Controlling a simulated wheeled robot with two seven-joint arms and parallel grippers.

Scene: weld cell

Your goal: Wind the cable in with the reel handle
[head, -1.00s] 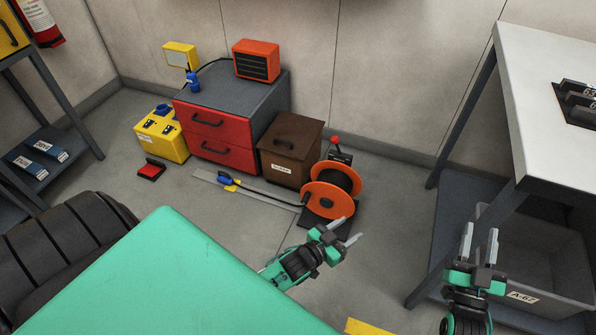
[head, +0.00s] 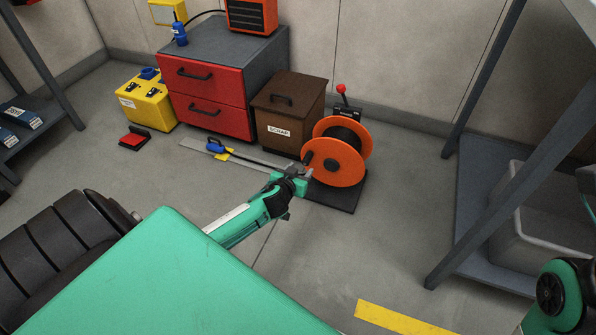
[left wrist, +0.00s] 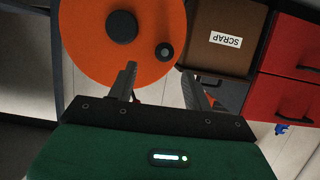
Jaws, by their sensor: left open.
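The orange cable reel (head: 335,162) stands on a dark base plate (head: 335,196) on the floor. Its dark handle knob (left wrist: 165,51) sticks out off-centre from the orange disc in the left wrist view. The black cable runs left from the reel to a blue plug (head: 215,146) on the floor. My left gripper (head: 303,174) is open and empty, close in front of the reel's near disc. In the left wrist view, the knob lies beyond the two fingertips (left wrist: 158,76), between them in the picture; contact does not show. My right gripper's jaws are out of view.
The brown scrap box (head: 290,110) stands close behind the reel. A red-topped lever (head: 342,92) rises behind the reel. The red drawer cabinet (head: 205,85) and yellow box (head: 146,100) stand left. A table leg (head: 470,220) is at right. Floor before the reel is clear.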

